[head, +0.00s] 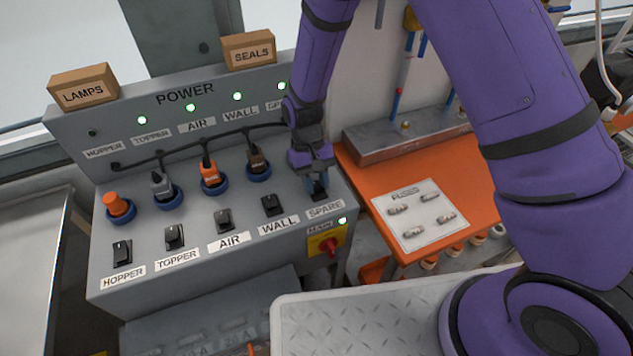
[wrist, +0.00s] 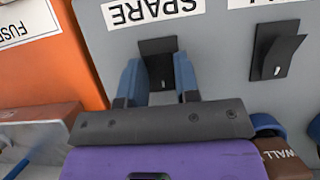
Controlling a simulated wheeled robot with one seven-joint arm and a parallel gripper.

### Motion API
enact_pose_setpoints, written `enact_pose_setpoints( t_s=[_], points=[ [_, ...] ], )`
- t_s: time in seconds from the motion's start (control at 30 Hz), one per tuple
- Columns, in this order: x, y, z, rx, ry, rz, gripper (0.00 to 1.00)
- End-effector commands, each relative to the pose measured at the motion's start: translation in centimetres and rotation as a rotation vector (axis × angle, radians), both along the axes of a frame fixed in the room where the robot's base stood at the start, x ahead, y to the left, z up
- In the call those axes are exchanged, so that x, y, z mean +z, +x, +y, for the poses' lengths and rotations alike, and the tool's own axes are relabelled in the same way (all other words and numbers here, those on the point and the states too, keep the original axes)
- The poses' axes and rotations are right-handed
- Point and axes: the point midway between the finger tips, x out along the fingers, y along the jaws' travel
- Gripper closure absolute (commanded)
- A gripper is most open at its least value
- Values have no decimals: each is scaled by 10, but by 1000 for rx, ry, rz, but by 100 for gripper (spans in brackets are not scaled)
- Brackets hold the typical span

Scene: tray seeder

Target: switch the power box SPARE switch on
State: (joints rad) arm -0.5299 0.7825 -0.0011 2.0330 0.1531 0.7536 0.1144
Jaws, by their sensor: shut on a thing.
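The grey power box (head: 190,262) stands at the left in the head view, with a row of black rocker switches above printed labels. The black SPARE switch (wrist: 158,46) is at the right end of the row, by the SPARE label (head: 325,209). In the wrist view it sits between the two blue fingers of my gripper (wrist: 158,66), which are closed about its sides. In the head view my gripper (head: 318,184) mostly hides this switch. The green SPARE lamp (head: 282,86) on the upper panel is lit.
The WALL switch (head: 272,205) is just left of my gripper. The WALL plug (head: 258,160) and its cable are close behind. A red MAIN knob (head: 329,246) sits below, with a lit green lamp. An orange bench (head: 365,185) with a fuse card (head: 413,213) lies right.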

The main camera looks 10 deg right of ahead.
Motion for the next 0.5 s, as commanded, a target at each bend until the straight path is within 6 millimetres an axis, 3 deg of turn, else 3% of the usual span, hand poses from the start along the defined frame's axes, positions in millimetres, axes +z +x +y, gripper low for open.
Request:
enact_pose_setpoints(
  t_s=[0.27, 0.3, 0.37, 0.5],
  points=[
    [0, 0, 0, 0, -1, 2, 94],
    [0, 0, 0, 0, -1, 2, 61],
    [0, 0, 0, 0, 0, 1, 47],
    [0, 0, 0, 0, 0, 1, 45]
  ],
)
